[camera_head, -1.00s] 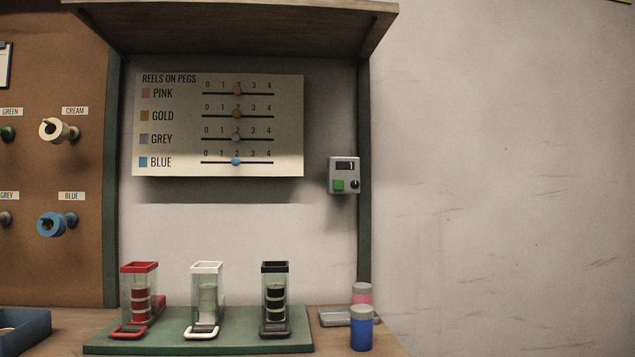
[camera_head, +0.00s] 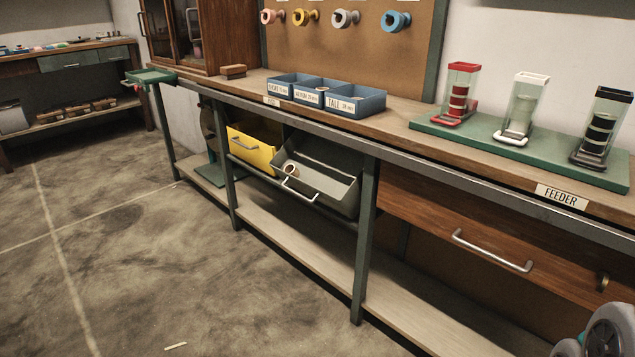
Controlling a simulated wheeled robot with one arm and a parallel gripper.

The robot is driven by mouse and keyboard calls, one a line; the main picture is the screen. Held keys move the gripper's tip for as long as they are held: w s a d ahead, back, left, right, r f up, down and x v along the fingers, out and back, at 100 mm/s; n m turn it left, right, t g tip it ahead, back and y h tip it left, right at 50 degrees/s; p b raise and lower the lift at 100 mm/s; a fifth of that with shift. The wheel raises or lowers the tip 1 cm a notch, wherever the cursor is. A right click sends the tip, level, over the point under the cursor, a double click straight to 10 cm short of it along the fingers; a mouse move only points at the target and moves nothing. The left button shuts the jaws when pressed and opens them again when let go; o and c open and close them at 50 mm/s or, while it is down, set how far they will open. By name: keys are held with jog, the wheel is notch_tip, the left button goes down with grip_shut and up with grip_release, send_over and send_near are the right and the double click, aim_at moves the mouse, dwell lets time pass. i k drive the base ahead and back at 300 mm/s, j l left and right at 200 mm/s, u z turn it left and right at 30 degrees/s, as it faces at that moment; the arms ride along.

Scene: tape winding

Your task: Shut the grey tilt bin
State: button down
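The grey tilt bin (camera_head: 345,192) hangs under the bench, tilted out and open, with its top facing me. Its metal bar handle (camera_head: 299,192) is on the front edge. A small cream-coloured reel (camera_head: 291,169) lies inside near the handle. The yellow bin (camera_head: 254,151) is just left of it and looks upright. My gripper is not in view; only what looks like a part of my arm shows at the lower right corner.
A bench leg (camera_head: 365,240) stands just right of the grey bin. A wooden drawer (camera_head: 480,240) with a bar handle is farther right. A low shelf (camera_head: 300,245) runs below. The floor (camera_head: 170,270) in front is mostly clear.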

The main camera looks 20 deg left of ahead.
aim_at(331, 173)
jog(key=u, duration=1.1)
jog(key=i+l, duration=0.1)
jog(key=i, duration=0.2)
jog(key=i+l, duration=0.15)
jog(key=i, duration=0.15)
